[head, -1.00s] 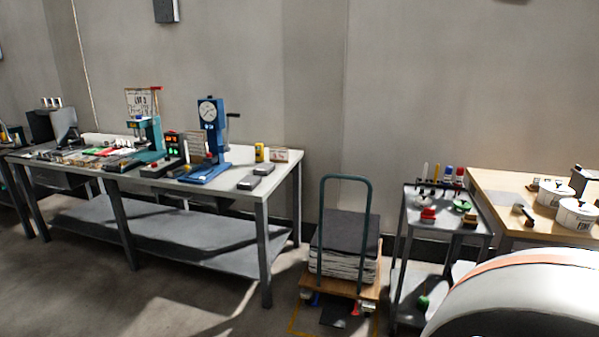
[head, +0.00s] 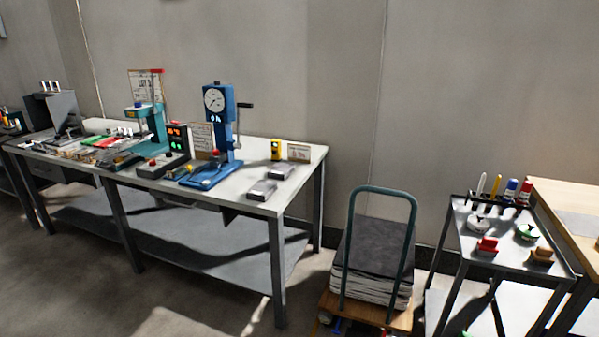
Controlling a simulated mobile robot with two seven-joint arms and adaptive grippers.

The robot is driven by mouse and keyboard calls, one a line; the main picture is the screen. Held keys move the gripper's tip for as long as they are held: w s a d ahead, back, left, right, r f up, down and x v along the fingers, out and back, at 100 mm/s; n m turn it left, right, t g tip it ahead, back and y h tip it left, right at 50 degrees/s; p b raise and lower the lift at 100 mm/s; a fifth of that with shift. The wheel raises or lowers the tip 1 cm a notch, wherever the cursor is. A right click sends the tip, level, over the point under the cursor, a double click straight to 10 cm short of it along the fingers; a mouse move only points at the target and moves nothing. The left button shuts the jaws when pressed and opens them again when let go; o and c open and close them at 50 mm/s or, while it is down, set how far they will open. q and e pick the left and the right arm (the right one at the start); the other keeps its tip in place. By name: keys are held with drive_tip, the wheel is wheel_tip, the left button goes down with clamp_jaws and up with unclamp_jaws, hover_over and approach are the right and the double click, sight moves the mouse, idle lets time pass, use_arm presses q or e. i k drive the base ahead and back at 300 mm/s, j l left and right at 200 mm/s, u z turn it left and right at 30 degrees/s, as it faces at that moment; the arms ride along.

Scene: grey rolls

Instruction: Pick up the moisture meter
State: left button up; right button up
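A small upright yellow device with a dark face (head: 276,149), which looks like the moisture meter, stands near the back right of the long grey table (head: 265,205). A small sign card (head: 299,152) stands just to its right. Two grey blocks (head: 262,189) lie on the table in front of it. Neither of my grippers is in view.
A blue dial press (head: 218,130) stands left of the yellow device. A cart (head: 385,205) with stacked sheets stands right of the table, beside a small grey trolley (head: 490,245) holding stamps and markers. The floor before the long table looks clear.

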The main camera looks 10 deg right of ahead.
sight(276, 145)
drive_tip(key=i+l, duration=0.2)
drive_tip(key=i, duration=0.55)
drive_tip(key=i+l+z, duration=0.15)
drive_tip(key=i, duration=0.55)
